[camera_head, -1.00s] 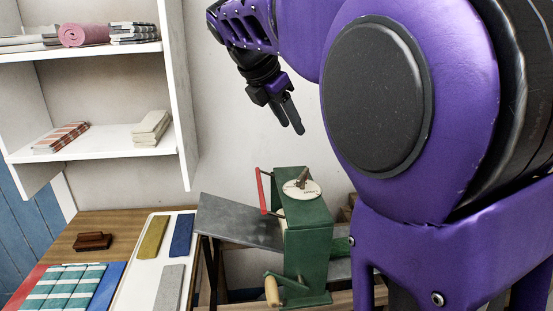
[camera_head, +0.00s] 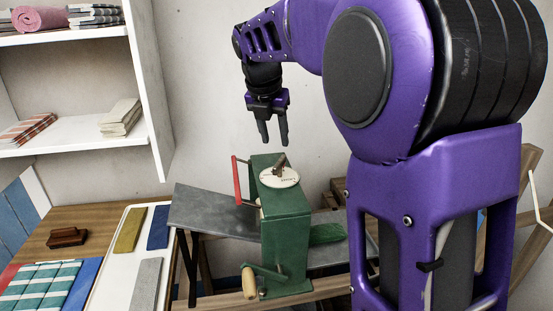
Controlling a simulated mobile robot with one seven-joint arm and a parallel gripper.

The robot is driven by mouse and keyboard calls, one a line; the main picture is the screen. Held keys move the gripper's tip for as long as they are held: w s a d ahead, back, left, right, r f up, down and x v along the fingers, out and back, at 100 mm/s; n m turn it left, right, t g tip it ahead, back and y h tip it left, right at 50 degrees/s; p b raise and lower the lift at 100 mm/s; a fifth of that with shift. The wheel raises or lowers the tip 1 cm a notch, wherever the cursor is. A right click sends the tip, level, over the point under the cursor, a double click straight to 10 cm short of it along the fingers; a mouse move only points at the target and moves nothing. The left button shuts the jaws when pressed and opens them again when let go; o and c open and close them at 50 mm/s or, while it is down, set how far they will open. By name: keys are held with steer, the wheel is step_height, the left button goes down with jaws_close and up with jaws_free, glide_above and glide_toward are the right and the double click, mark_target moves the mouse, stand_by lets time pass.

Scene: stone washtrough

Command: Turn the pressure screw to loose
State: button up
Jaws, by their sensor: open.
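The pressure screw (camera_head: 280,164) is a small brown handle on a round white dial (camera_head: 279,178) on top of the green press housing (camera_head: 286,233). The dial's lettering is too small to read. A red lever (camera_head: 237,180) stands at the housing's left side, and a crank with a wooden handle (camera_head: 249,283) is low at its front. My gripper (camera_head: 273,142) is open and empty, pointing down. In the picture it is just above the screw and a little left of it, apart from it.
A grey board (camera_head: 213,211) extends left of the housing. A white tray (camera_head: 125,282) with coloured cloths lies on the wooden table (camera_head: 92,217) at left, near a brown brush-like block (camera_head: 67,237). White shelves (camera_head: 78,136) hold folded towels. The wall behind is clear.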

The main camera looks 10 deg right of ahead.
mark_target(280, 161)
steer(key=x, duration=0.8)
steer(key=shift+b, duration=0.35)
steer(key=shift+c, duration=0.3)
jaws_close()
